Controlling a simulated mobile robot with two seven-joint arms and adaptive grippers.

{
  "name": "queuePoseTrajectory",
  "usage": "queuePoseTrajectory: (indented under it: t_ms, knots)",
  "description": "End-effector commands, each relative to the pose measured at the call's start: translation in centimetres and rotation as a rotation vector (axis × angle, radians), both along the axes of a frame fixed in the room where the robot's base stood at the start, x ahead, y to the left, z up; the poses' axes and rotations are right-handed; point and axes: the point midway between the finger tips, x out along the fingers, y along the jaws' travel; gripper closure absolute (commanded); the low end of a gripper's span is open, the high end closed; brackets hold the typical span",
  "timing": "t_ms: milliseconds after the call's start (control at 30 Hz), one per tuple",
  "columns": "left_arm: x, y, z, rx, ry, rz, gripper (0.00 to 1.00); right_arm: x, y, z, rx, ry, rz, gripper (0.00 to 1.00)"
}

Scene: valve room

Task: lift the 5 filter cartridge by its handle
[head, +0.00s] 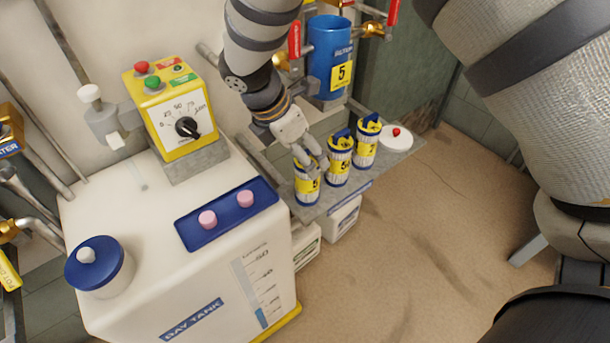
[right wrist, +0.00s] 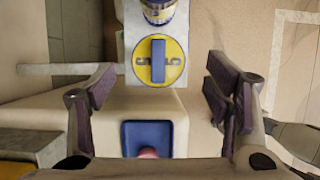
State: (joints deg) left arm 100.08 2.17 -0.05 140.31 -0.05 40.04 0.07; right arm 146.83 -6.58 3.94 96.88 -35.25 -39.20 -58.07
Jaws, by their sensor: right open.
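The 5 filter cartridge (head: 307,188) stands upright at the near left end of the grey shelf, white and pleated with a yellow label. My right gripper (head: 312,165) is over it and hides most of its top in the head view. In the right wrist view the cartridge's yellow top (right wrist: 174,61) is marked 5 on both sides of an upright blue handle (right wrist: 158,61). The right gripper's fingers (right wrist: 161,70) are open, one to each side of the handle, with clear gaps. I cannot tell whether they are down at handle height. My left gripper is not in view.
Two more cartridges, a middle one (head: 339,164) and a far one (head: 367,138), stand close beside it. A white lid with a red knob (head: 396,137) lies beyond them. A blue filter housing (head: 330,55) marked 5 stands behind. The white day tank (head: 150,260) is at the left.

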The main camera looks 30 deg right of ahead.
Motion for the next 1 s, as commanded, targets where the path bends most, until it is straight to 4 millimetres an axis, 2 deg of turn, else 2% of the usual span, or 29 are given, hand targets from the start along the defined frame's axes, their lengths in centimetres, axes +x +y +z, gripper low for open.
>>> queuePoseTrajectory:
  t_ms: [167, 333, 533, 567, 800, 867, 1000]
  knots:
    - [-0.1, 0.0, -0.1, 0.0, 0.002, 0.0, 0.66, 0.1, -1.3, -1.5, 0.001, 0.0, -0.002, 0.29]
    - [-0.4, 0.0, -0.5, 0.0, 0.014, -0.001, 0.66, 0.3, -2.9, -4.3, 0.001, 0.0, -0.002, 0.29]
    - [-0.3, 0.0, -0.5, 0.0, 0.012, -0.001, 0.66, 0.4, -3.1, -4.4, 0.001, -0.005, -0.002, 0.29]
    - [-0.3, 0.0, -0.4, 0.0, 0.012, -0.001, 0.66, 0.4, -3.1, -4.4, 0.001, -0.006, -0.002, 0.33]
    - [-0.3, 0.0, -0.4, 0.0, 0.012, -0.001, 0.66, 0.3, -3.0, -4.4, 0.001, -0.005, -0.002, 0.88]
    - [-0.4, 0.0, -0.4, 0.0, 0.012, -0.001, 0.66, 0.3, -3.0, -4.4, 0.001, -0.005, -0.001, 1.0]
    - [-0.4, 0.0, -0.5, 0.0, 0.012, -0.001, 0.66, 0.4, -3.0, -4.4, 0.001, -0.006, -0.002, 1.0]
